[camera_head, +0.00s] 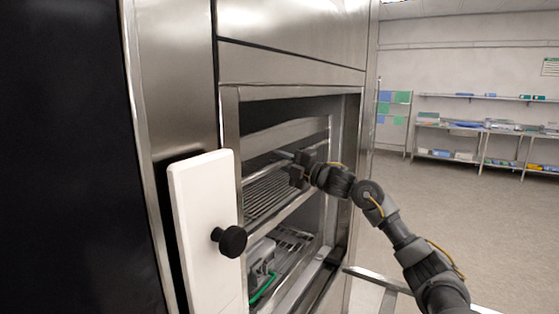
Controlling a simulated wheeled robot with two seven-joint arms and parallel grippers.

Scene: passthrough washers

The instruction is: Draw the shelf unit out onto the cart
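The shelf unit (272,195) is a metal rack inside the open chamber of the steel washer (290,68). Its upper level is a wire shelf, and a lower level (292,240) holds grey items and a green strip. My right gripper (291,160) reaches into the opening from the right, at the upper level of the rack. Its fingertips are small and dark against the rack, so I cannot tell whether they grip it. A pale metal rail (375,279) at the lower right, partly behind my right arm, may be part of the cart. My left gripper is out of view.
A white panel (200,215) with a black knob (230,241) stands at the left of the opening. The washer's right frame (352,130) is close to my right arm. Open floor (450,210) lies to the right, with stocked shelving (480,125) along the far wall.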

